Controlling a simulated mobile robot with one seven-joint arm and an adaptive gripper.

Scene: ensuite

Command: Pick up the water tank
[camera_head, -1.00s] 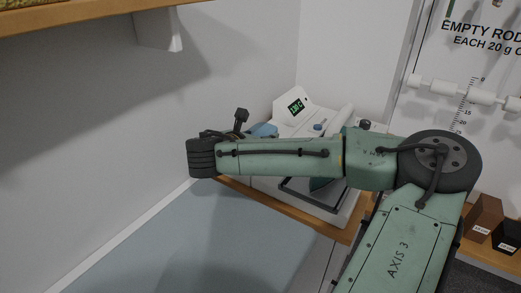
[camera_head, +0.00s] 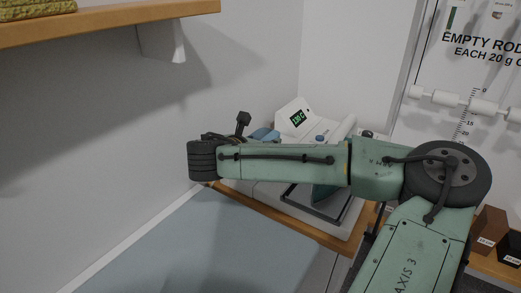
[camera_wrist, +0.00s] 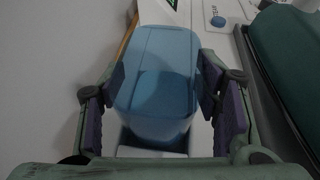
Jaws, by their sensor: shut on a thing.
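The water tank (camera_wrist: 158,75) is a translucent blue box with rounded edges, in the middle of the wrist view. My gripper (camera_wrist: 163,92) has its purple-padded fingers on both sides of the tank and is shut on it. The tank's lower end is at a pale grey seat of the machine; I cannot tell whether it is clear of it. In the head view a small part of the blue tank (camera_head: 264,134) shows behind my arm. My fingers are hidden there.
The white machine (camera_head: 293,117) with a green display stands on a wooden-edged surface (camera_head: 265,208) in the corner. Its green rounded part (camera_wrist: 288,60) is close on the right in the wrist view. A wooden shelf (camera_head: 100,22) overhangs at the upper left. A wall is close on the left.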

